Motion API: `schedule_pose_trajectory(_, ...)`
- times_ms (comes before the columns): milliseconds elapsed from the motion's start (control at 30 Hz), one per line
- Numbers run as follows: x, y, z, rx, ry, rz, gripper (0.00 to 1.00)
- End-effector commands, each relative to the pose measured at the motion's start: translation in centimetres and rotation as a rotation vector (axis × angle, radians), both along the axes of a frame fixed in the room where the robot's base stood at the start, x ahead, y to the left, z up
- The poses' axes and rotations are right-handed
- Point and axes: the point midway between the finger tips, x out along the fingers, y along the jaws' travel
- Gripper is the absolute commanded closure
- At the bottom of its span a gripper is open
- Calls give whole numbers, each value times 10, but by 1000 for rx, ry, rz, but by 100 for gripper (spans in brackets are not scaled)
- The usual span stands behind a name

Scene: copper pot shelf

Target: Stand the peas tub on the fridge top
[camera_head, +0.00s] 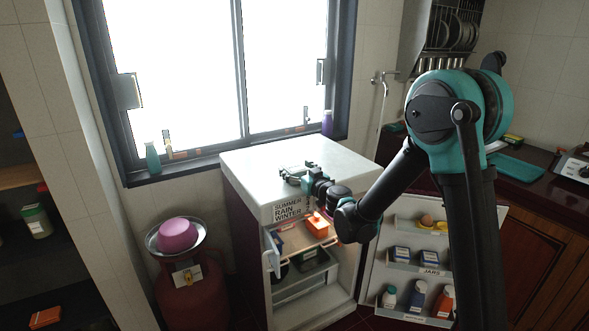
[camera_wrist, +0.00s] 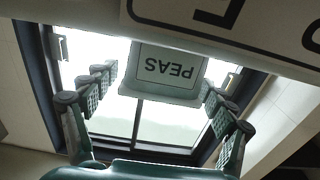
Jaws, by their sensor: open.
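The peas tub (camera_wrist: 168,94), pale with a framed PEAS label, shows upside down in the wrist view. It appears to stand on the fridge top behind the front edge, which fills the top of that view. My gripper (camera_wrist: 159,84) is open, its fingers on either side of the tub with visible gaps. In the head view, my gripper (camera_head: 298,177) is low over the front middle of the white fridge top (camera_head: 255,160). The tub is hard to make out there among the fingers.
The fridge door stands open at right, its door shelves (camera_head: 415,268) holding several packets and bottles. An orange tub (camera_head: 317,225) sits inside the fridge. The window (camera_head: 240,70) is behind. The fridge top's back and left are clear.

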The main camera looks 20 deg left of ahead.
Motion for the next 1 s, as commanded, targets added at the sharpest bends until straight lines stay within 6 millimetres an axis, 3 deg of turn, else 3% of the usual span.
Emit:
schedule_pose_trajectory(500,-62,-73,0,0,0,0,16)
schedule_pose_trajectory(1000,-74,-95,3,-9,9,8,16)
